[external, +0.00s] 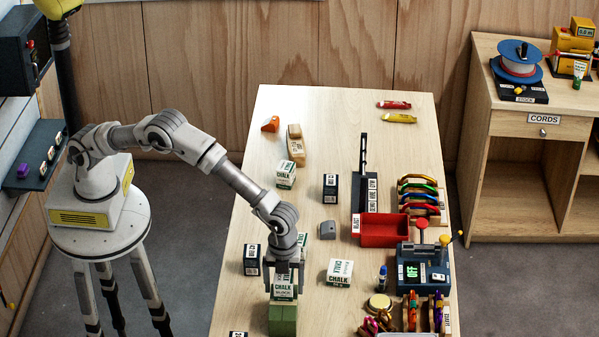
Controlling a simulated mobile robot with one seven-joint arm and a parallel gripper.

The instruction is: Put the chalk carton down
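A white and green chalk carton (284,291) is upright between the two fingers of my gripper (284,277), which points down near the front of the table. The fingers are on either side of the carton and look shut on it. A green block (283,321) is directly below it in the picture; I cannot tell whether the carton touches it or the table. Other chalk cartons stand on the table, one to the right (339,272), one farther back (286,174), and one partly hidden behind my wrist (303,240).
Dark boxes stand left of the gripper (251,260) and farther back (330,188). A red tray (383,232), a blue device with a lever (423,272) and racks of coloured gear (421,196) line the right side.

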